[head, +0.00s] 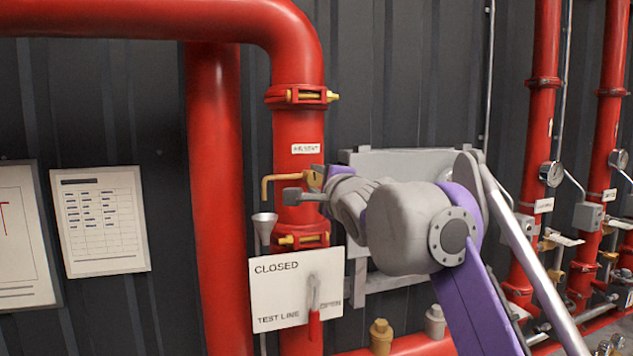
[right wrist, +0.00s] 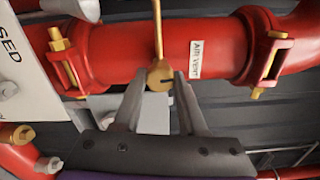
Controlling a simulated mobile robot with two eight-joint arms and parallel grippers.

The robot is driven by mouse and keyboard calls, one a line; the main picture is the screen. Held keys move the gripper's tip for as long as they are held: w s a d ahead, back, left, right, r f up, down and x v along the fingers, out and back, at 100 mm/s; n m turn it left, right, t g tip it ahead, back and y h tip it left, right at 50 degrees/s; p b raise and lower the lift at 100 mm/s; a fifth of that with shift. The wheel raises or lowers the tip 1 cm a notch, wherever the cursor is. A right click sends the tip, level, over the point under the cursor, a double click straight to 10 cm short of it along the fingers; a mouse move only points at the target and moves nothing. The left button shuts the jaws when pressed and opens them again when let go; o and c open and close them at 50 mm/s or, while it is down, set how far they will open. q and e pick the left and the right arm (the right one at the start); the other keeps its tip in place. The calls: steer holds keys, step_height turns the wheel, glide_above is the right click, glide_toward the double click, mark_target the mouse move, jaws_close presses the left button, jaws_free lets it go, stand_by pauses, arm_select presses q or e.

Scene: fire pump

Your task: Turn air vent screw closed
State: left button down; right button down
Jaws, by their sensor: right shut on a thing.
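The air vent screw (right wrist: 160,75) is a round brass head with a dark slot, on the red pipe beside the AIR VENT label (right wrist: 196,58). A thin brass spout (head: 277,182) runs out from it and bends down over a grey funnel (head: 264,222) in the head view. My right gripper (right wrist: 160,82) is shut on the screw, one finger on each side of its head. In the head view the right gripper (head: 308,190) hides most of the screw. My left gripper is not in view.
Below the vent hangs a white CLOSED/OPEN test line sign (head: 275,305) with a red-handled lever (head: 314,325). Pipe clamps with brass bolts (head: 305,96) sit above and below. A grey box (head: 400,165) stands behind my right arm. More red pipes with gauges (head: 551,174) stand at right.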

steer(key=shift+m, duration=0.6)
steer(key=shift+c, duration=2.3)
jaws_free()
steer(key=shift+s, duration=0.1)
